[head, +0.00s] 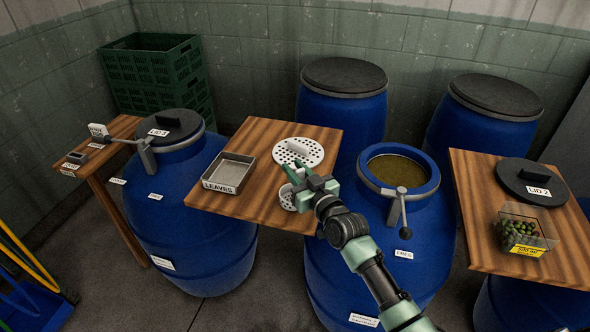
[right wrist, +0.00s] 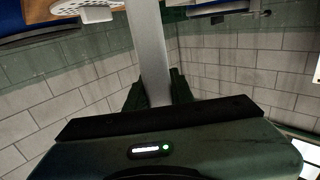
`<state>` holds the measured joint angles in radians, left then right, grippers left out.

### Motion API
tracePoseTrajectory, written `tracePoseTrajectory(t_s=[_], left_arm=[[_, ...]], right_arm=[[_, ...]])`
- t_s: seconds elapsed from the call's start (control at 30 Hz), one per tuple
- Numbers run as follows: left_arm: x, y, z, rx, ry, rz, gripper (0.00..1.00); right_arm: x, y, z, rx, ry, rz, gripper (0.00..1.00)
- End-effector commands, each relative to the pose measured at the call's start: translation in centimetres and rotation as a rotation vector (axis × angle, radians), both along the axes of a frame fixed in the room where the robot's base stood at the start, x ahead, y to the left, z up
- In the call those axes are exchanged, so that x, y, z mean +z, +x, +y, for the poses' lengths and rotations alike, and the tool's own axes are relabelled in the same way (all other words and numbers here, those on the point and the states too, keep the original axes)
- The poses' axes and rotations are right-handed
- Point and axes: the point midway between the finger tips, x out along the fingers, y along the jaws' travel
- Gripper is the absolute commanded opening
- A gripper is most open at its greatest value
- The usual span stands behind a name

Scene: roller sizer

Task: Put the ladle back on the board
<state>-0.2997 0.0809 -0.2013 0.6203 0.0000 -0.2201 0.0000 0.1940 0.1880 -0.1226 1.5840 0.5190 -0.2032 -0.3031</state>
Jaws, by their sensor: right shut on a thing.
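My right gripper (head: 297,172) is over the right part of the middle wooden board (head: 262,208). It is shut on the ladle; a flat grey handle (right wrist: 150,60) runs out between the fingers in the right wrist view. In the head view a pale perforated bowl (head: 287,197), apparently the ladle's, shows just below the gripper near the board's front edge. The arm and gripper hide part of it, and I cannot tell whether it touches the board. My left gripper is not in view.
A white perforated disc (head: 298,152) and a metal LEAVES tray (head: 229,172) lie on the board. An open blue barrel (head: 400,170) with a clamp stands right of it. A right-hand board (head: 490,222) holds a black lid (head: 530,181) and a tub of olives (head: 522,232).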

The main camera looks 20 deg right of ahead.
Motion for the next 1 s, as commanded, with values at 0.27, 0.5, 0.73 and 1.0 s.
tracePoseTrajectory(t_s=[0.27, 0.5, 0.73, 1.0], left_arm=[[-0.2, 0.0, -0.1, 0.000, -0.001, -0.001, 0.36], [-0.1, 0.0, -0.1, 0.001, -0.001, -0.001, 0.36], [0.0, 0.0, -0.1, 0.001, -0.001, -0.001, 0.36], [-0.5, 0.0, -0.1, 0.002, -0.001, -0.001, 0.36]], right_arm=[[-0.3, 0.0, 0.0, 0.000, -0.001, 0.000, 0.00], [-0.1, 0.0, 0.0, 0.000, 0.000, 0.000, 0.45], [0.1, -0.2, 0.0, 0.000, 0.000, 0.000, 0.45], [-0.2, -4.8, -0.9, 0.001, -0.001, 0.002, 0.45]])
